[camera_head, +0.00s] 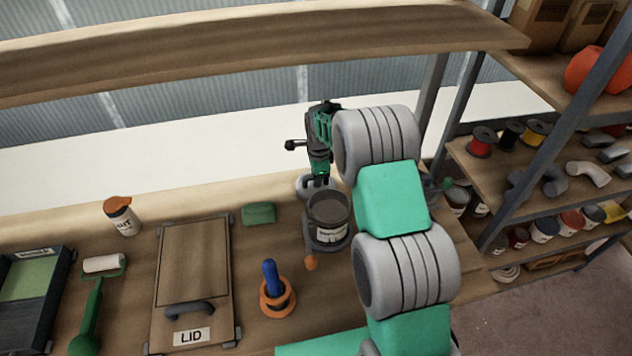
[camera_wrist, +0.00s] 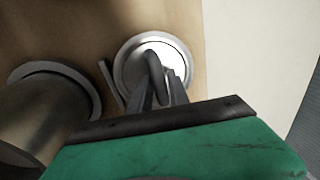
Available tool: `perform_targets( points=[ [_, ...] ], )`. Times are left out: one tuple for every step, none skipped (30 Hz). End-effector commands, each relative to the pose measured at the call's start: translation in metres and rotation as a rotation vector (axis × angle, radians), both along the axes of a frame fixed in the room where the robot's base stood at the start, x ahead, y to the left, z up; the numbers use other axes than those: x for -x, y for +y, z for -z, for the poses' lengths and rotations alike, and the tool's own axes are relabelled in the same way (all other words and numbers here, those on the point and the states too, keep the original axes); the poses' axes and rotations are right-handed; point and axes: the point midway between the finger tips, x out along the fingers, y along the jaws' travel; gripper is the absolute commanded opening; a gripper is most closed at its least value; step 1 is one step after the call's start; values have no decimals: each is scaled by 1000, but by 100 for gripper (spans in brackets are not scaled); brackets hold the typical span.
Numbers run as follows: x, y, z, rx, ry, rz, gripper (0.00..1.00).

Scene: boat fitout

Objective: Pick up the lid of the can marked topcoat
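A round pale metal lid (camera_head: 307,191) with a dark loop handle lies on the bench behind an open dark-topped can (camera_head: 328,208). The can's label is too small to read. In the wrist view the lid (camera_wrist: 127,70) and the handle (camera_wrist: 152,64) show from above, and the can (camera_wrist: 45,118) is at the left. My gripper (camera_head: 317,178) points down over the lid. In the wrist view its two fingers (camera_wrist: 160,85) are on either side of the handle. Whether they touch it is not clear.
A green block (camera_head: 259,214), a blue-handled orange ring tool (camera_head: 276,290), a flat wooden box marked LID (camera_head: 193,262) and a bottle with an orange cap (camera_head: 121,217) stand to the left. A shelf board (camera_head: 250,45) runs above the bench. A stocked rack (camera_head: 540,150) is at the right.

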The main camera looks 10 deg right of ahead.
Motion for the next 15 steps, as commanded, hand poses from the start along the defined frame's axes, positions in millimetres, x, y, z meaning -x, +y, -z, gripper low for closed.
perform_targets(
  points=[
    [-1,0,1,0,-2,0,22],
    [-1,0,1,0,-2,-1,22],
    [-1,0,1,0,-3,-1,22],
    [-1,0,1,0,-3,-1,22],
    [-1,0,1,0,-3,-1,22],
    [-1,0,1,0,-2,-1,22],
    [-1,0,1,0,-2,-1,19],
    [-1,1,1,0,-2,-1,17],
    [-1,1,1,0,-2,-2,13],
    [-1,1,1,0,-2,-2,11],
    [-1,1,1,0,-2,-2,8],
    [-1,1,1,0,-2,-2,5],
    [-1,1,1,0,-2,-2,3],
    [-1,1,1,0,-2,-2,0],
    [-1,1,1,0,-2,-2,0]
  ],
)
